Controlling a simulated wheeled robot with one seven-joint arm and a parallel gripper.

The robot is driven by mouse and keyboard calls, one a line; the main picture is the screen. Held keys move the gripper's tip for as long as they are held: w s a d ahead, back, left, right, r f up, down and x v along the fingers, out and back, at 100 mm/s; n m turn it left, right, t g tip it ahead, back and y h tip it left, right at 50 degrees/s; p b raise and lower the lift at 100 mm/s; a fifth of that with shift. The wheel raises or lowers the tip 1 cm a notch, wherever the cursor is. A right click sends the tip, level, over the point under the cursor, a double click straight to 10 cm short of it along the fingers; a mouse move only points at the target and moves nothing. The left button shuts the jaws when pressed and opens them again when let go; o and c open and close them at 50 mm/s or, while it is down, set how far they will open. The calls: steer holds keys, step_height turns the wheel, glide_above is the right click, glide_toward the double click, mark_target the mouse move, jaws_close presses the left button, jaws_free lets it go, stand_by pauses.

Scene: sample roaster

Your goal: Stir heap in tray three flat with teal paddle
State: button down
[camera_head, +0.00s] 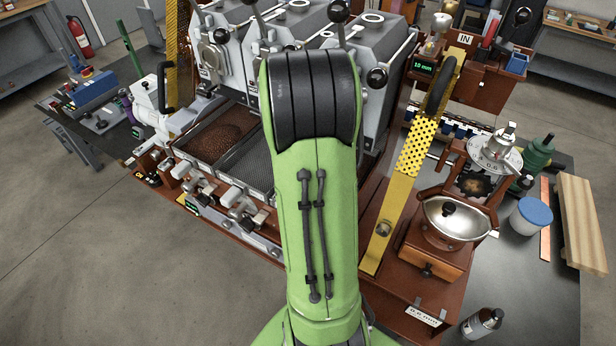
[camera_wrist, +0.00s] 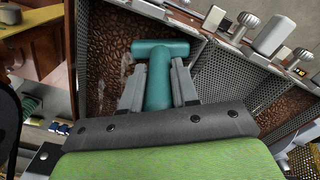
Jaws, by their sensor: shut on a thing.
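My gripper (camera_wrist: 158,82) is shut on the handle of the teal paddle (camera_wrist: 160,49), whose T-shaped head points away from the fingers. In the wrist view the paddle head is over a tray of brown beans (camera_wrist: 108,48), which I take as tray three. I cannot tell whether the head touches the beans, or how high they are heaped. A pale patch shows beside the paddle at its left. In the head view my arm hides my gripper, the paddle and this tray.
An empty perforated tray (camera_wrist: 226,76) lies beside it, also visible in the head view (camera_head: 252,158). Beyond it is another bean tray (camera_head: 216,132). Grey roasters with levers (camera_head: 300,40) stand behind, and a yellow perforated bar (camera_head: 415,150) rises at right.

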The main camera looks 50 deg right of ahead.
steer(key=s+b, duration=0.1)
steer(key=s, duration=0.5)
steer(key=shift+s+d, duration=0.3)
stand_by(1.6)
steer(key=w, duration=0.4)
steer(key=w+p, duration=0.1)
steer(key=w, duration=0.1)
steer(key=shift+w+a, duration=0.25)
steer(key=shift+a, duration=0.05)
steer(key=shift+s, duration=0.15)
